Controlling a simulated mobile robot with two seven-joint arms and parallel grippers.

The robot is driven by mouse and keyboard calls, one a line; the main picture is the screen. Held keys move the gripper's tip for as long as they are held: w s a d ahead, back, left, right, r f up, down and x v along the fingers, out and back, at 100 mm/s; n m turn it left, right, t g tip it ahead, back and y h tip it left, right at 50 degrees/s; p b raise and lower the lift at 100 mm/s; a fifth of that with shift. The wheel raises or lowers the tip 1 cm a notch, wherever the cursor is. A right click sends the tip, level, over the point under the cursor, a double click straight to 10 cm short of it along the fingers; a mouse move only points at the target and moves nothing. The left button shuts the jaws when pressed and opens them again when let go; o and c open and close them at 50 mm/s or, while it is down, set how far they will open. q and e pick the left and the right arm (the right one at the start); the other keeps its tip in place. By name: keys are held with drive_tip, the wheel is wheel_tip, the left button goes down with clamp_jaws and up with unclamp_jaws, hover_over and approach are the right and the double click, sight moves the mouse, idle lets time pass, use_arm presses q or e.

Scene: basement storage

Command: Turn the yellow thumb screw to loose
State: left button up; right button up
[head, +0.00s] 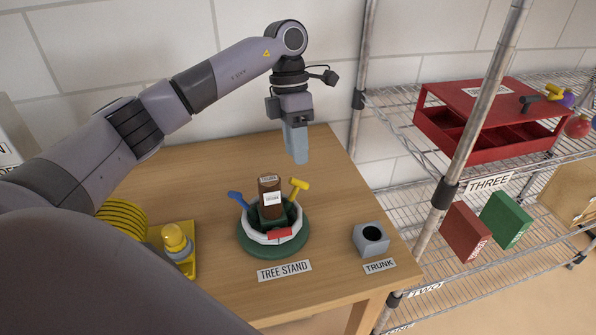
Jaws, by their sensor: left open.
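The yellow thumb screw (299,185) sticks up at the right back side of the tree stand (262,248), its handle flat and T-shaped. The stand has a green base and a white ring. A brown trunk (268,190) with white labels stands upright in its middle. A blue thumb screw (237,198) sticks out at the left, and a red part (280,233) shows at the front. My left gripper (298,158) points down, open, above and behind the yellow screw and apart from it. The gap between its fingers is hard to see. My right gripper is out of view.
A grey block with a round hole (371,239) stands right of the stand, behind a TRUNK label. A yellow-based object (177,243) and a yellow coil (122,220) are at the left. Wire shelves with a red tray (455,140) and a metal post border the table's right side.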

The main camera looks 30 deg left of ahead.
use_arm(q)
drive_tip(key=shift+p+x, duration=0.3)
drive_tip(key=shift+x, duration=3.25)
clamp_jaws()
